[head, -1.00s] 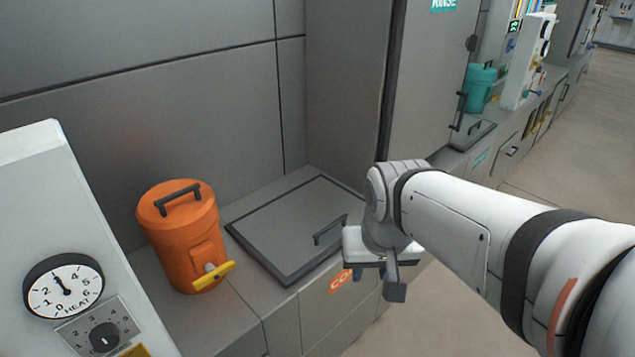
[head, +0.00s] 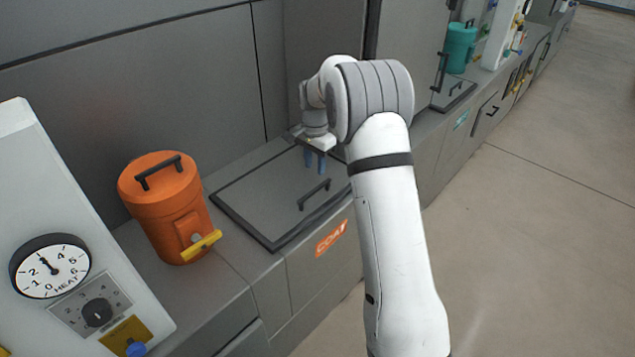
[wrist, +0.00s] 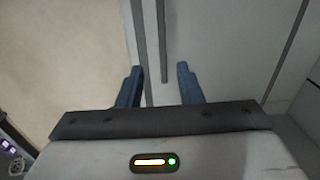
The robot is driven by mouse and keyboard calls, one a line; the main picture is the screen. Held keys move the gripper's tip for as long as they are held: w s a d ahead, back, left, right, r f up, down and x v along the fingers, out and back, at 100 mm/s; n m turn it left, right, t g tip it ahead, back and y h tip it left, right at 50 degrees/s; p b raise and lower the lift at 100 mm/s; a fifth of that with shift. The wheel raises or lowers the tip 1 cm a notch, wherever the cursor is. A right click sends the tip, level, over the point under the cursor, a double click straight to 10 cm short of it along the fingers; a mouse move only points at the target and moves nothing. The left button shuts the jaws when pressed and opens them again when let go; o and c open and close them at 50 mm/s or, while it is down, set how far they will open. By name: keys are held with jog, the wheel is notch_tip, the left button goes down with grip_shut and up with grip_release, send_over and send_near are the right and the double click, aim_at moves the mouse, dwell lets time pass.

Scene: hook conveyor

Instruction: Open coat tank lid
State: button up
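The coat tank lid (head: 265,195) is a flat grey panel with a dark rim, lying closed in the counter behind the orange COAT label (head: 331,238). Its dark bar handle (head: 314,195) stands near the front edge. My gripper (head: 315,164) is above the right part of the lid, behind the handle in the head view, with its blue fingers pointing down. In the wrist view my gripper (wrist: 159,86) is open with nothing held. A dark bar (wrist: 163,40) ends between the fingers there; I cannot tell whether it is the handle or the rim.
An orange canister (head: 166,212) with a yellow tap stands left of the lid. A white heat panel (head: 65,240) with a dial is at the far left. A tall grey cabinet (head: 410,45) rises right of the lid. Open floor (head: 530,230) lies to the right.

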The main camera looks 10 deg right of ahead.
aim_at(315, 189)
jog(key=shift+w+f, duration=0.4)
jog(key=shift+f, duration=0.4)
notch_tip(315, 189, down, 7)
jog(key=shift+f+p, duration=0.1)
jog(key=shift+p, duration=0.55)
grip_shut()
